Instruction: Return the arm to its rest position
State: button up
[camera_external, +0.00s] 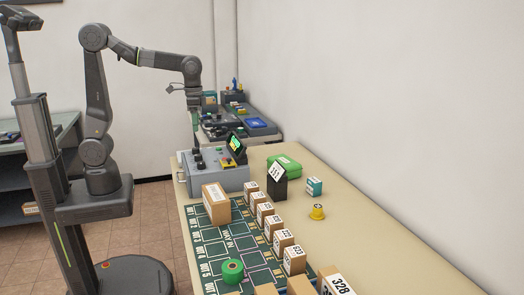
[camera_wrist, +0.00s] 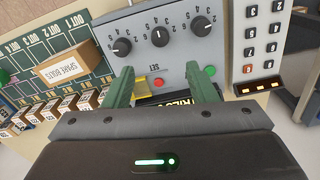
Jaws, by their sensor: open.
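My arm rises from my base at the left of the external view and reaches right, its forearm roughly level. My gripper (camera_external: 194,119) points down above the grey control box (camera_external: 222,180), with a clear gap under it. In the wrist view the two green fingers of my gripper (camera_wrist: 160,70) are spread apart with nothing held between them. Beyond them lies the control box's face (camera_wrist: 185,50) with black knobs, a red button and a green button. A dark screen below the buttons is partly hidden by my gripper.
A cardboard box (camera_external: 216,204) labelled SPARE BOLTS in the wrist view (camera_wrist: 77,65) stands on the green mat (camera_external: 204,240). Several numbered boxes line the mat. A green roll (camera_external: 232,271), black 355 sign (camera_external: 276,180), green bundle (camera_external: 285,166) and yellow item (camera_external: 317,212) are nearby.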

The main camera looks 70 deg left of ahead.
aim_at(200, 141)
jog(key=shift+r, duration=0.5)
notch_tip(200, 141, down, 14)
dwell(0.6)
jog(key=shift+r, duration=0.1)
